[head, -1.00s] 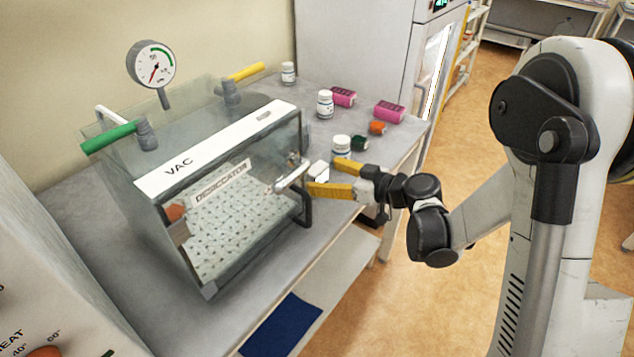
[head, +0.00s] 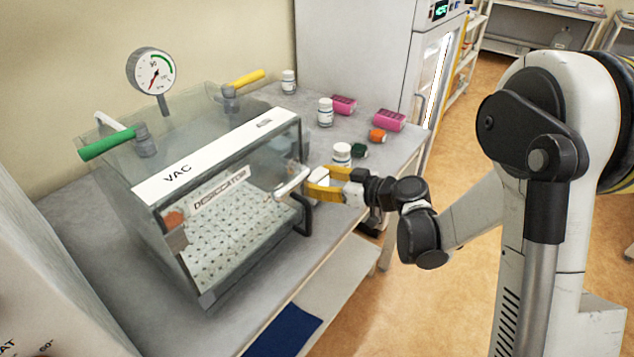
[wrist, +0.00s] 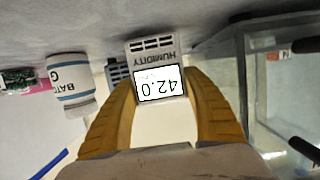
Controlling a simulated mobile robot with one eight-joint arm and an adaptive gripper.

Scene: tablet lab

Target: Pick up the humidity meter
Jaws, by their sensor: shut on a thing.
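The humidity meter (wrist: 152,50) is a small grey-white box with a lit display reading 42.0 and the word HUMIDITY, upside down in the wrist view. It stands between the yellow fingers of my gripper (wrist: 158,90), which are shut on its sides. In the head view my gripper (head: 322,184) is low over the bench, just right of the desiccator's door handle. The meter (head: 321,173) is mostly hidden by the fingers there.
The glass desiccator (head: 225,225) with its gauge (head: 152,70) stands close to the left of my gripper. A white bottle (head: 341,153) stands just behind it. Other bottles, pink boxes (head: 389,121) and orange and green caps are farther back. The bench edge is near.

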